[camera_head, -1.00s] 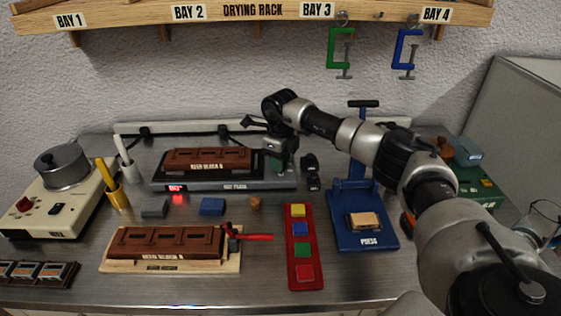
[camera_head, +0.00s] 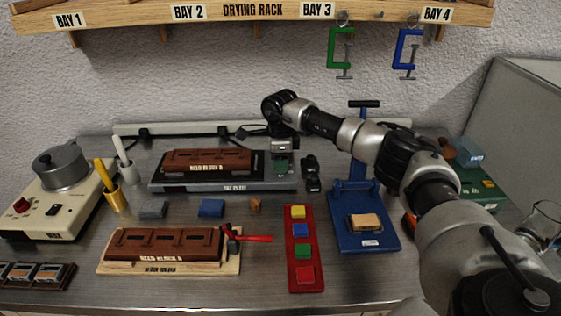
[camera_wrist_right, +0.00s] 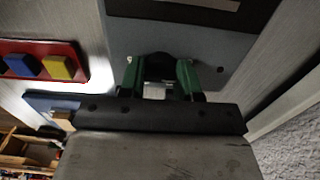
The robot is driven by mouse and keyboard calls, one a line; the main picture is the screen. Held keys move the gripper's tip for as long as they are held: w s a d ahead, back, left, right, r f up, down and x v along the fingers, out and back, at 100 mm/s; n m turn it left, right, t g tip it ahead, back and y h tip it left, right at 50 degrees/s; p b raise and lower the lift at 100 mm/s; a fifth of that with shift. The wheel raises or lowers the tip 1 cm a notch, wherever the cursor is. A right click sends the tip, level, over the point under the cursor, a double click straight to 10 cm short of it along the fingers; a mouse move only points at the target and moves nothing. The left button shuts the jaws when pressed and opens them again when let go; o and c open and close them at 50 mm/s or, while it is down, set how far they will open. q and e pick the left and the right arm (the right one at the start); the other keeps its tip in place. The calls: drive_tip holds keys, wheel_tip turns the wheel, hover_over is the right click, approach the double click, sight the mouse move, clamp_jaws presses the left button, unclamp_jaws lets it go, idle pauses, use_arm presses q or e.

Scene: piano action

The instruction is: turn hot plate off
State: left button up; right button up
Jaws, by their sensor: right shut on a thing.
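The hot plate (camera_head: 218,187) is a grey and black slab on the back of the bench, with a brown reed block (camera_head: 207,160) resting on it. Its front shows no lit display. My right gripper (camera_head: 282,166) is at the slab's right end. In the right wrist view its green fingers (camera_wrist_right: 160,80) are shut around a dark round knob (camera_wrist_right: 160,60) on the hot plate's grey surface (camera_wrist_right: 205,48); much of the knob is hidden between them. My left gripper is not in view.
A blue press (camera_head: 362,232) stands to the right, and a red tray of coloured blocks (camera_head: 305,284) lies in front. A second reed block (camera_head: 165,242) sits on a wooden board at front left. A cream heater with a pot (camera_head: 62,168) stands far left.

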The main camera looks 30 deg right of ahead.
drive_tip(key=shift+r, duration=0.15)
drive_tip(key=o, duration=0.9)
drive_tip(key=shift+o, duration=0.2)
wheel_tip(320, 180, up, 11)
drive_tip(key=b, duration=0.1)
idle(0.3)
